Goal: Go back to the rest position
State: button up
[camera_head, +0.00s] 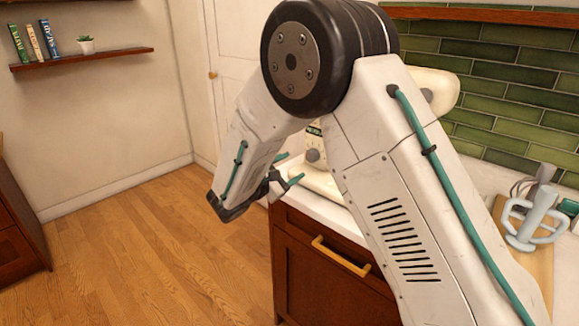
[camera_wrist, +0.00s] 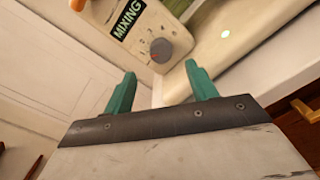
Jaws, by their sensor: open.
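My gripper (camera_head: 287,171) is at the end of my bent arm, left of the counter's front edge in the head view. Its two green fingers stand apart with nothing between them, as the wrist view (camera_wrist: 160,90) also shows. The gripper is open and touches nothing that I can see. In the wrist view, a cream mixer (camera_wrist: 145,25) with a "MIXING" label and a dial lies just beyond the fingertips. In the head view my arm hides most of this mixer (camera_head: 432,88).
The white counter (camera_head: 312,203) sits on a brown cabinet (camera_head: 315,270) with a brass handle. A wall shelf (camera_head: 85,58) with books and a plant hangs at the left. The wooden floor (camera_head: 150,240) at left is clear.

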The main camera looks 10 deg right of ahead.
jog(key=shift+s+d+f, duration=0.1)
jog(key=shift+f, duration=0.1)
jog(key=s+f, duration=0.1)
jog(key=s+d+g, duration=0.1)
jog(key=s+f+m+g, duration=0.1)
jog(key=shift+d+f, duration=0.3)
jog(key=shift+f, duration=0.05)
jog(key=s+g, duration=0.1)
jog(key=s+d+m+g, duration=0.1)
jog(key=shift+s+d+f+y, duration=0.15)
jog(key=shift+s+y, duration=0.15)
jog(key=shift+s, duration=0.05)
jog(key=s+d+r+m+g+y, duration=0.1)
jog(key=s+r+m+y, duration=0.3)
jog(key=s, duration=0.8)
jog(key=s+d+r+m+g+y, duration=0.2)
jog(key=s+d+r+m+y, duration=0.1)
jog(key=s, duration=0.9)
jog(key=s+d+r+m+g+y, duration=0.1)
jog(key=s+d+r+m+y, duration=0.2)
jog(key=s, duration=0.9)
jog(key=shift+r+m+g+y, duration=0.3)
jog(key=shift+r+m+y, duration=1.1)
jog(key=shift+m+y, duration=1.1)
